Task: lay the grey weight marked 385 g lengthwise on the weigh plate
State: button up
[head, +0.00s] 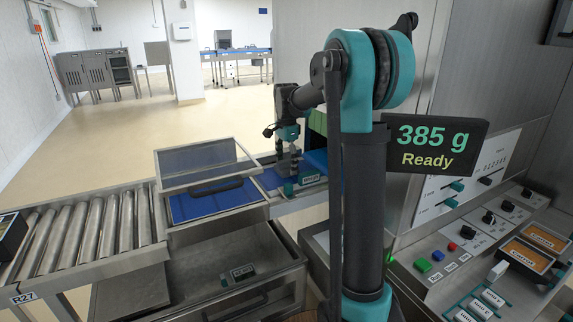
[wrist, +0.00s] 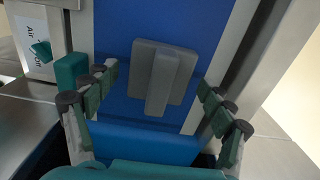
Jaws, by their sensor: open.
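The grey weight (wrist: 150,75), a flat slab with a raised bar along its middle, lies on the blue weigh plate (wrist: 150,112) in the wrist view. The bar runs roughly along the plate's length, slightly tilted in the picture. No marking on the weight is legible. My gripper (wrist: 160,105) is open, its fingers spread to either side and not touching the weight. In the head view my gripper (head: 290,168) is low over the blue surface, and the weight is hard to make out there. The display (head: 432,148) reads 385 g, Ready.
A roller conveyor (head: 80,235) comes in from the left. A raised clear lid (head: 205,160) stands beside the plate, above an open metal bin (head: 215,255). A control panel (head: 470,240) with buttons is at right. A teal block (wrist: 71,72) stands close left of my fingers.

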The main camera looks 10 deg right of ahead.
aim_at(286, 160)
notch_tip(286, 160, up, 12)
jog(key=shift+r, duration=0.15)
dwell(0.5)
